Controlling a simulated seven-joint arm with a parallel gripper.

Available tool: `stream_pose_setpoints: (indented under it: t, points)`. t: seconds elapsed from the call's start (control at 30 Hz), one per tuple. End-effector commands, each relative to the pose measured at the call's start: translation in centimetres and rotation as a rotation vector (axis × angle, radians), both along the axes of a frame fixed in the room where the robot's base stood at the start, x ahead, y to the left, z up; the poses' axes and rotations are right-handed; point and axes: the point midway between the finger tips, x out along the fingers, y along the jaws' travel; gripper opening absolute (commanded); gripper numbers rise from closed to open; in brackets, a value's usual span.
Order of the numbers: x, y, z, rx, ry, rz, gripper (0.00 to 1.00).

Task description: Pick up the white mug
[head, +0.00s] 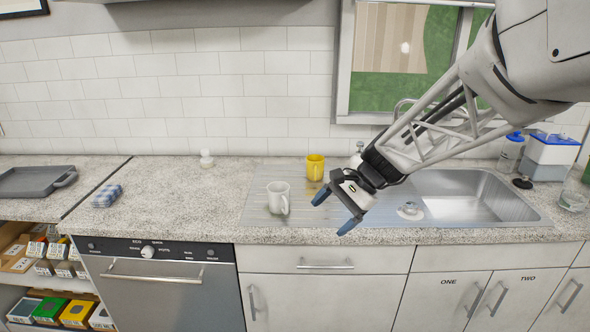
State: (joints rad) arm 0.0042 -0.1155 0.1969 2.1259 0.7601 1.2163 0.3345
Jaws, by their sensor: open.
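The white mug (277,199) stands upright on the ribbed metal drainboard left of the sink. Its handle points toward the lower right of the picture. My gripper (333,212) is open and empty, to the right of the mug and apart from it. Its blue-tipped fingers point left and down. The sink drainboard (254,215) is bare around the mug.
The sink basin (465,205) lies to the right.

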Motion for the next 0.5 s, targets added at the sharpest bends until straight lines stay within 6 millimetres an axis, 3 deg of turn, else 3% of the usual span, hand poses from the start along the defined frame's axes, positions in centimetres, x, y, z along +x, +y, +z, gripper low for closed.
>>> stream_pose_setpoints:
  t: [0.5]
  points:
    - [11.4, 3.6, -3.7, 0.267, 0.252, -0.201, 0.84]
